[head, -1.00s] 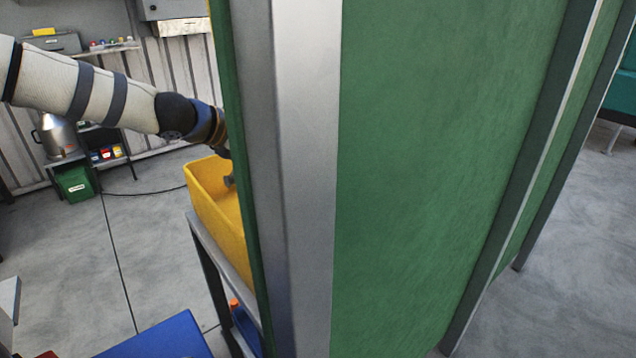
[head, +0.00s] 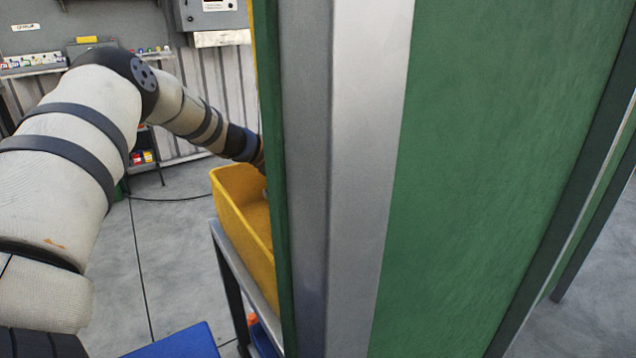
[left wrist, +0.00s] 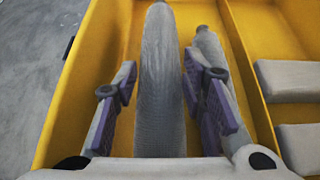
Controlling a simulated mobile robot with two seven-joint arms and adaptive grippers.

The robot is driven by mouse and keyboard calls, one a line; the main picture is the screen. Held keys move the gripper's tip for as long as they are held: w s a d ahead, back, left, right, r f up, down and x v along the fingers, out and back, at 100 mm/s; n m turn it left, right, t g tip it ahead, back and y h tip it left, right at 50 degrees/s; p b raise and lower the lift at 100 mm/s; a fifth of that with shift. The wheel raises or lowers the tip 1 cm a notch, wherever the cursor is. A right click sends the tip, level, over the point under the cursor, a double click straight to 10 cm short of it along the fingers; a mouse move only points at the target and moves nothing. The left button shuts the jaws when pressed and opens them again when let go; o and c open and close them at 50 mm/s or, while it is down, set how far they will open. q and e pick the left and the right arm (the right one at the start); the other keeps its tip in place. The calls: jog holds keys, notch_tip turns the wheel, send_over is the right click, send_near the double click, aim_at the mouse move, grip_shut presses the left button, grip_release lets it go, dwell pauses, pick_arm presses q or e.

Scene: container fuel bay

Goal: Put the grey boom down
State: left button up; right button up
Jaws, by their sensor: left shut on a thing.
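The grey boom (left wrist: 161,40) is a long, rounded grey piece, seen in the left wrist view lying lengthwise between the purple pads of my left gripper (left wrist: 161,88). That gripper is shut on it, inside or just over the left compartment of a yellow bin (left wrist: 62,105); whether the boom touches the bin's floor I cannot tell. In the head view the yellow bin (head: 234,222) stands on a grey stand, partly hidden by a green panel. My left arm reaches into it, and the fingers are hidden there. My right gripper is not in view.
A second grey piece (left wrist: 208,50) lies beside the right finger. Pale blocks (left wrist: 288,80) lie past the bin's divider. The green panel (head: 480,150) with its grey post (head: 365,180) fills the head view's middle and right. A blue surface (head: 180,343) is at the bottom.

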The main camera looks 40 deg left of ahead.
pick_arm(q)
jog(key=shift+w+a+f, duration=0.2)
jog(key=shift+f, duration=0.15)
jog(key=shift+a+f+b, duration=0.1)
jog(key=shift+f+b, duration=0.25)
jog(key=shift+f, duration=0.95)
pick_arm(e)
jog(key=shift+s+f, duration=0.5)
pick_arm(q)
jog(key=shift+f, duration=0.15)
jog(key=o, duration=1.2)
jog(key=shift+o, duration=0.2)
